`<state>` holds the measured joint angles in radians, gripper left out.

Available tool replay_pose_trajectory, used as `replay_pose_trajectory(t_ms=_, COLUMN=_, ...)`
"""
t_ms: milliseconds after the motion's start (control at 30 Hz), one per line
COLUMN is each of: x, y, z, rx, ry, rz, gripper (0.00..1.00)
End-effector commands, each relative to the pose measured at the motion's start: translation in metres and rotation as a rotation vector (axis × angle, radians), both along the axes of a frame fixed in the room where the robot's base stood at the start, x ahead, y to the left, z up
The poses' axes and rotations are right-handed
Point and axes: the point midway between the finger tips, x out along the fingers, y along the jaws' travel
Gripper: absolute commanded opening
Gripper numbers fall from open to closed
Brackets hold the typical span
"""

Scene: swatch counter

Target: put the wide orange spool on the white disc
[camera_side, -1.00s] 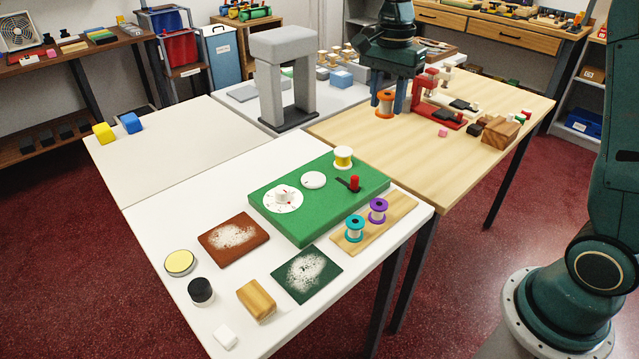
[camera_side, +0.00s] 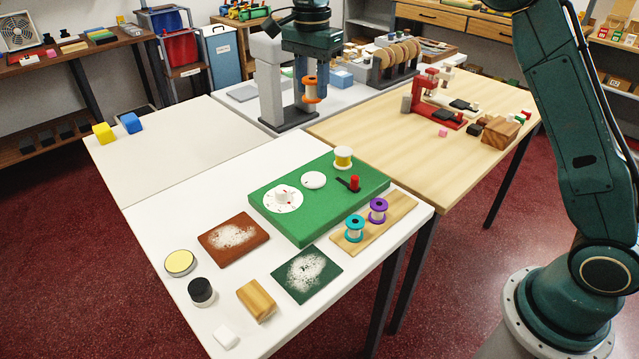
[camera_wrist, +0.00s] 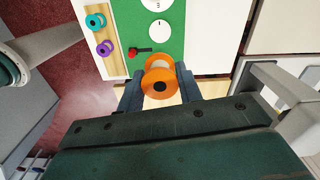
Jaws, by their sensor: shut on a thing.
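The wide orange spool (camera_side: 311,81) is upright in my gripper (camera_side: 310,90), held in the air before the grey arch. In the wrist view the orange spool (camera_wrist: 160,86) sits between the two fingers of my gripper (camera_wrist: 159,84), which are shut on it. The plain white disc (camera_side: 313,180) lies on the green board (camera_side: 318,212), nearer the camera and well below the spool. It also shows in the wrist view (camera_wrist: 160,28), apart from the spool. Nothing stands on the disc.
Teal (camera_side: 354,228) and purple (camera_side: 377,210) spools stand on a wooden strip. The grey arch (camera_side: 268,85) stands close beside my gripper.

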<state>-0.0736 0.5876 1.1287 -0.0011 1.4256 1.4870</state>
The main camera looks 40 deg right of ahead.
Motion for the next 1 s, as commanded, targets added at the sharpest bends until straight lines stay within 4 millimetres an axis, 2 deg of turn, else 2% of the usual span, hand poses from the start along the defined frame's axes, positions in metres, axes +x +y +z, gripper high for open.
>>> replay_pose_trajectory(t_ms=167, x=0.000, y=0.000, z=-0.002, rx=0.000, ry=0.001, rz=0.000, gripper=0.14)
replay_pose_trajectory(t_ms=367, x=0.000, y=0.000, z=-0.019, rx=0.000, ry=0.003, rz=0.000, gripper=0.14)
replay_pose_trajectory(t_ms=1000, x=0.000, y=0.000, z=-0.136, rx=0.000, ry=0.003, rz=0.000, gripper=0.14)
